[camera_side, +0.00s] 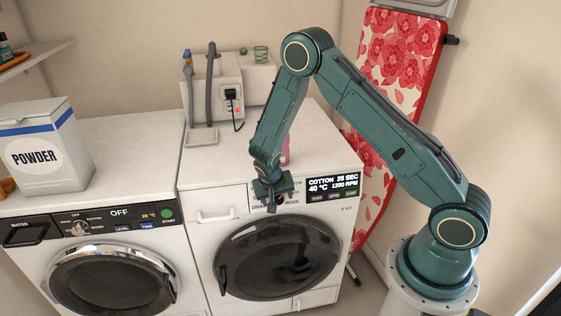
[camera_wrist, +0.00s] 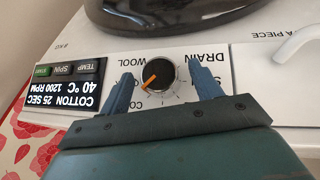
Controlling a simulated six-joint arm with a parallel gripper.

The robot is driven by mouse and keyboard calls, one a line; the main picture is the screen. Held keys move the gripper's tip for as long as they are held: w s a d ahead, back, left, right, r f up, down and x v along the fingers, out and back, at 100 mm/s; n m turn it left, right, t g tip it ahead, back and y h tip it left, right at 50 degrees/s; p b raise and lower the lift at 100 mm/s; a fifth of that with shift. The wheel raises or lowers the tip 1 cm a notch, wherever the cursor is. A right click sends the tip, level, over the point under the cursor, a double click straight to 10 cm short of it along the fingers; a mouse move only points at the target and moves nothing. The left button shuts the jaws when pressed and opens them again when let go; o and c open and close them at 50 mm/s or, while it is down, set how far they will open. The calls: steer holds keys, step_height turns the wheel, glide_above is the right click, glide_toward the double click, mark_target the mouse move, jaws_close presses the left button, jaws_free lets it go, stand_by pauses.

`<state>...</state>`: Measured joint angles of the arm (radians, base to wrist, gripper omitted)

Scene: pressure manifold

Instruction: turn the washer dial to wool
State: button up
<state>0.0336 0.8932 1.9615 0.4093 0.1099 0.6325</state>
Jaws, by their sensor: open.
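The washer dial (camera_wrist: 160,74) is a black knob on the white panel, with an orange pointer. In the wrist view, which is upside down, the pointer aims lower left, towards a partly hidden label starting "CO". The WOOL label (camera_wrist: 131,59) is at the dial's upper left. The display (camera_wrist: 65,85) reads COTTON 25 SEC, 40 °C, 1200 RPM; it also shows in the side view (camera_side: 333,185). My gripper (camera_wrist: 164,76) is open, one finger on each side of the dial in the picture; contact cannot be told. In the side view my gripper (camera_side: 272,205) largely hides the dial.
The right washer's dark round door (camera_side: 277,257) is below the panel. A detergent drawer (camera_side: 217,214) lies left of the dial. A second washer (camera_side: 110,280) stands at the left with a POWDER box (camera_side: 42,150) on top. A floral ironing board (camera_side: 400,60) leans behind my arm.

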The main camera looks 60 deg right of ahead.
steer(key=shift+f, duration=0.15)
steer(key=c, duration=1)
